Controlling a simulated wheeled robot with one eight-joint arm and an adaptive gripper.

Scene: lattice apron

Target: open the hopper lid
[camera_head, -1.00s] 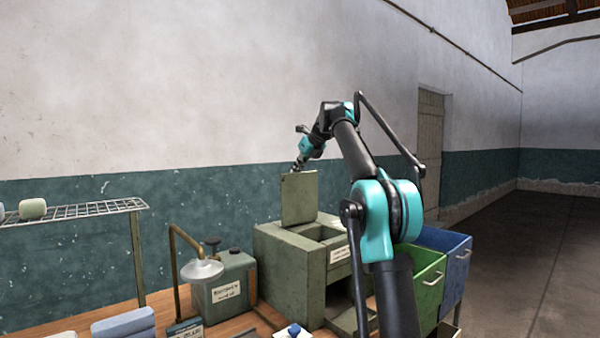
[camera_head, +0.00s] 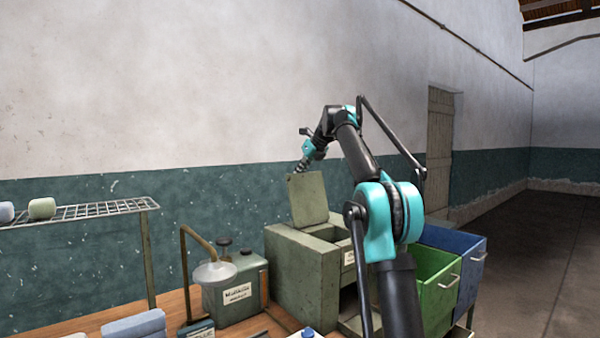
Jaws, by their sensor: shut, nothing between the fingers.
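The hopper (camera_head: 298,270) is a grey-green box on the bench, with an open compartment in its top. Its lid (camera_head: 309,200) is a flat grey-green panel standing raised above the hopper's back left part, leaning slightly to the left. My gripper (camera_head: 298,172) is at the lid's top edge, small in the view. It is shut, with nothing visibly held. Its fingertips are partly hidden at the lid, and I cannot tell whether they touch it.
A wire rack (camera_head: 85,211) is at the far left. Green (camera_head: 440,290) and blue (camera_head: 465,262) bins stand right, behind my arm. The wall is behind; floor is clear at far right.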

